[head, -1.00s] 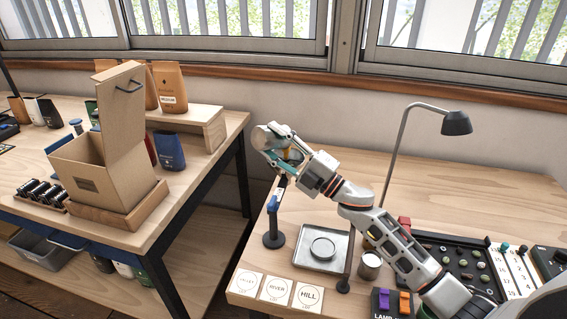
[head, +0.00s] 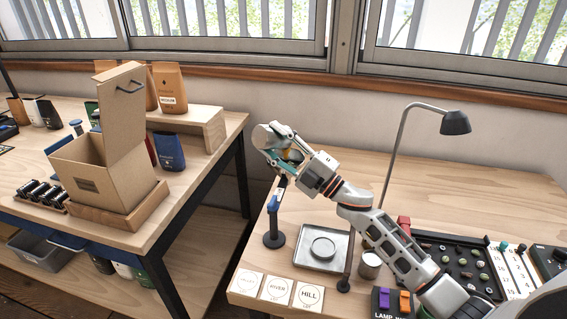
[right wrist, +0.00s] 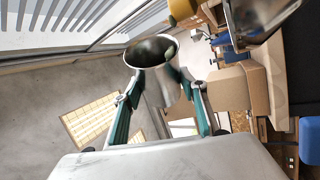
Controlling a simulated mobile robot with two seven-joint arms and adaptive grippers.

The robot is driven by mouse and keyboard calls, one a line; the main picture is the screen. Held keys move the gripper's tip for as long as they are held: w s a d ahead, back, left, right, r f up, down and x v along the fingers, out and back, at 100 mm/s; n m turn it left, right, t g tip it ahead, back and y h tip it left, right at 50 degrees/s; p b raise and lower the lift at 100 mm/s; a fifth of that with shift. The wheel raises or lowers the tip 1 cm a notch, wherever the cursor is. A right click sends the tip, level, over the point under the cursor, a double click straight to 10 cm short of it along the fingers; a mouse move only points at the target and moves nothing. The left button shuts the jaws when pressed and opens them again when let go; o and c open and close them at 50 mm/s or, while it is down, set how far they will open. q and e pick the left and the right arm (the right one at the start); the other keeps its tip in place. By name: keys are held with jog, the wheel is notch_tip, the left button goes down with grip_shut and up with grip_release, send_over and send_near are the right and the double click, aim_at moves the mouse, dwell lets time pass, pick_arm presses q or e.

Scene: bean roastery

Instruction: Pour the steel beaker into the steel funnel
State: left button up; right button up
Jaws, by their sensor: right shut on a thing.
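The steel beaker (head: 265,136) is held up in my right gripper (head: 283,150), above the back left part of the right-hand table. It is tilted in the head view. I cannot clearly pick out the steel funnel. A stand (head: 274,236) with a blue clamp rises below the gripper, its top partly hidden by the fingers. A small yellow and dark thing shows behind the fingers, too small to name. My left gripper is out of view.
A square grey tray (head: 304,256) with a round dish, a small metal cup (head: 370,264) and label cards (head: 308,296) stand near the stand. A desk lamp (head: 455,122) and a black panel (head: 440,258) are to the right. The table's back middle is clear.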

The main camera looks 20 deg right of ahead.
jog(key=shift+r, duration=0.2)
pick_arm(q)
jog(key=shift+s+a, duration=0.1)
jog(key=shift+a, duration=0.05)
pick_arm(e)
jog(key=shift+d+m, duration=0.15)
jog(key=shift+m, duration=0.15)
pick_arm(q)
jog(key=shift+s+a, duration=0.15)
pick_arm(e)
jog(key=shift+w+d+m+t, duration=0.1)
jog(key=shift+m+t, duration=0.2)
jog(key=shift+t, duration=0.1)
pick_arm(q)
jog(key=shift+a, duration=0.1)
pick_arm(e)
jog(key=shift+r, duration=0.1)
